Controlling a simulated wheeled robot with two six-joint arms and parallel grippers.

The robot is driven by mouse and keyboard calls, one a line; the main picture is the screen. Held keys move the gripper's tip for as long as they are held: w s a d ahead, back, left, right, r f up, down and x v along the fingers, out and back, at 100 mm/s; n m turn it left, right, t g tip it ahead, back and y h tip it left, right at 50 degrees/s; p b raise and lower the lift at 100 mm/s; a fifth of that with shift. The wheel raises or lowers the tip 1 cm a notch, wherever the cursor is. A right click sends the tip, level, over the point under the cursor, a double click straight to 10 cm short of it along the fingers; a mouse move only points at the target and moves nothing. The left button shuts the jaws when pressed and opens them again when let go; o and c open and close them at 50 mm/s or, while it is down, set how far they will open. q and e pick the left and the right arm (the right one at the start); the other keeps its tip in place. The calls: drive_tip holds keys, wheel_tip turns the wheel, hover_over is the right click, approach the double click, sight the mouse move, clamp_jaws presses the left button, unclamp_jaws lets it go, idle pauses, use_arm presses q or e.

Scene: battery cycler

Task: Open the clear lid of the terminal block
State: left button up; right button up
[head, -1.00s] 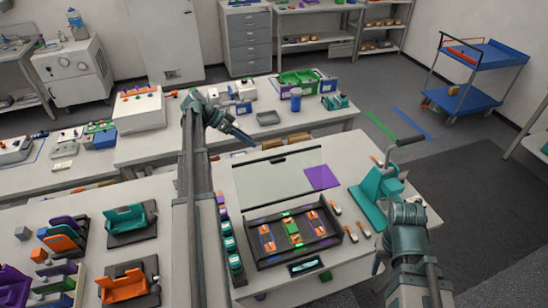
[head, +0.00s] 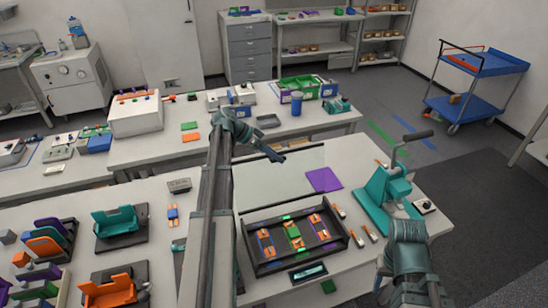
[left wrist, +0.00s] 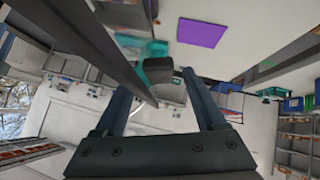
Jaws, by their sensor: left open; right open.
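The terminal block is a dark tray (head: 256,268) with orange, blue and green parts inside, on the front table. Its clear lid (head: 282,187) stands raised along the tray's back side, a see-through panel with a dark edge; the tray's top is uncovered. My left gripper (head: 277,156) is open and empty, close to the lid's upper edge in the head view. Whether it touches the lid cannot be told. In the left wrist view its two fingers (left wrist: 158,98) are spread apart. My right gripper (head: 381,272) is low at the table's right front edge, open, its fingertips mostly hidden.
A teal lever press (head: 385,195) stands right of the tray. A purple sheet (head: 323,180) lies on the table behind, and shows in the left wrist view (left wrist: 203,32). A small dark display box (head: 307,273) sits before the tray. Teal and orange holders stand left.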

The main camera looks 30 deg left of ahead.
use_arm(q)
clamp_jaws()
idle(0.3)
idle(1.1)
